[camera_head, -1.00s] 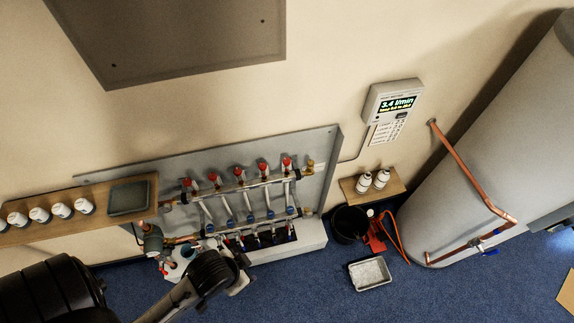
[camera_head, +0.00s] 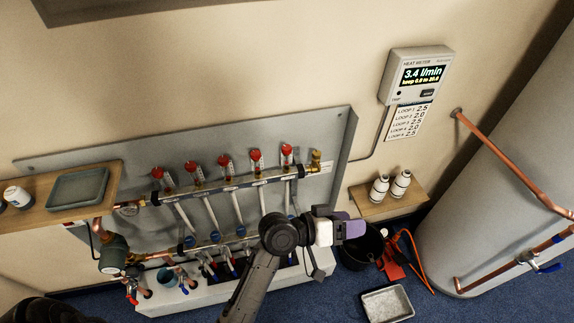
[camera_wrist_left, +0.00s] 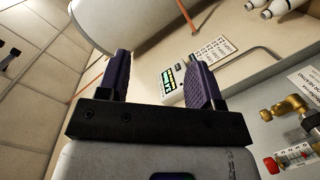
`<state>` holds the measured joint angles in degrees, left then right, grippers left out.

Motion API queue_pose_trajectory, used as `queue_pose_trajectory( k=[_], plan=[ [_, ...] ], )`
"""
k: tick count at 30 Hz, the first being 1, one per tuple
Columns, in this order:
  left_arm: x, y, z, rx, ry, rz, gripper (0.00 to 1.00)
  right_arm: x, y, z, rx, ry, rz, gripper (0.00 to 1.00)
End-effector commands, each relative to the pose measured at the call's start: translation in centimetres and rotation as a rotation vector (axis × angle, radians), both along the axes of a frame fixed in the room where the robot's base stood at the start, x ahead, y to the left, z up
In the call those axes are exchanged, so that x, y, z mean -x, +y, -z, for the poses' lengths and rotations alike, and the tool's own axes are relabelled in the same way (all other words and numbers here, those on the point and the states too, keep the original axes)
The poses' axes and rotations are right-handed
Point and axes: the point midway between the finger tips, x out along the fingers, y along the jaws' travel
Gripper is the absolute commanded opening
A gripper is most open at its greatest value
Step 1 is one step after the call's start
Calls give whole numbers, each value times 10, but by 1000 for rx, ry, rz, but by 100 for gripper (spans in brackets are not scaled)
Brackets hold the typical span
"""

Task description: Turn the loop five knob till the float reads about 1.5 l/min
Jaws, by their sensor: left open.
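A red knob (camera_wrist_left: 271,165) and a clear gauge (camera_wrist_left: 297,153) show at the lower right of the left wrist view. My left gripper (camera_head: 350,229) is open and empty, apart from the knobs, lower and to the right of the rightmost one in the head view. Its purple fingers (camera_wrist_left: 163,78) stand apart. My right gripper is out of view.
The heat meter (camera_head: 419,76) on the wall reads 3.4 l/min, with a loop card (camera_head: 407,121) below. A small shelf (camera_head: 388,202) holds two white bottles. A black bucket (camera_head: 358,252), a tray (camera_head: 387,304) and a grey tank (camera_head: 510,150) stand right. A wooden shelf (camera_head: 108,183) is left.

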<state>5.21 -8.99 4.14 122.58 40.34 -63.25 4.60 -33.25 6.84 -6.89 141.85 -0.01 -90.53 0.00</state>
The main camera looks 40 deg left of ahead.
Motion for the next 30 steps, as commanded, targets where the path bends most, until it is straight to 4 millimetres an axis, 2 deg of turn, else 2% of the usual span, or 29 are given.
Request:
queue_pose_trajectory(
  k=[1, 4, 8, 11, 15, 18, 24, 30],
  plan=[
    [-13, 0, -5, 174, -44, -21, 60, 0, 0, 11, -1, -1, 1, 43],
    [-29, 14, -28, 528, -97, -90, 60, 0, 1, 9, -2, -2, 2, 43],
    [-44, 52, -37, 986, -120, -216, 60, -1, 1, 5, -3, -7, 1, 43],
    [-51, 90, -30, 1324, -124, -335, 60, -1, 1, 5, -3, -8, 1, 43],
    [-55, 138, -4, 1760, -121, -511, 60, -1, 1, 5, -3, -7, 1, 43],
    [-51, 163, 18, 2016, -131, -628, 60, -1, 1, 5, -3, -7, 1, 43],
    [-37, 194, 48, 2350, -199, -801, 60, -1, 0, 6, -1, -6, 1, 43],
    [-29, 205, 57, 2490, -265, -839, 60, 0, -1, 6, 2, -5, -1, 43]
  ],
)
